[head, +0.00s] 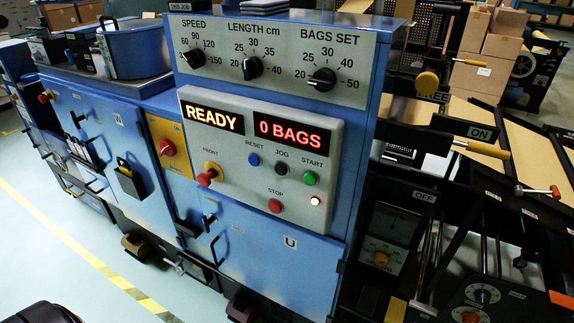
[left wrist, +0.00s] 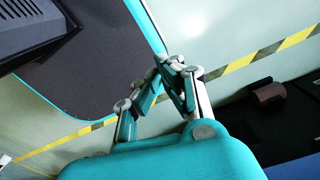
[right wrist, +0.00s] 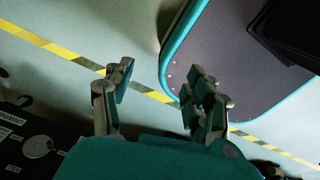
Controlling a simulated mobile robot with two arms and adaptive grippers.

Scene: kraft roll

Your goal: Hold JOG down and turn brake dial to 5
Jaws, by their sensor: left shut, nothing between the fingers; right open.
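The JOG button (head: 281,168) is a dark round button on the light grey control panel (head: 240,196), between the blue RESET button (head: 253,160) and the green START button (head: 310,178). My left gripper (left wrist: 165,66) is shut and empty above the floor in the left wrist view. My right gripper (right wrist: 157,77) is open and empty above the floor. Neither gripper shows in the head view.
The displays read READY (head: 212,115) and 0 BAGS (head: 292,131). A red STOP button (head: 275,206) and a red-and-yellow knob (head: 208,176) are near JOG. Yellow-tipped levers (head: 483,148) stick out at the right. Pale floor (head: 60,255) with a striped line is clear at left.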

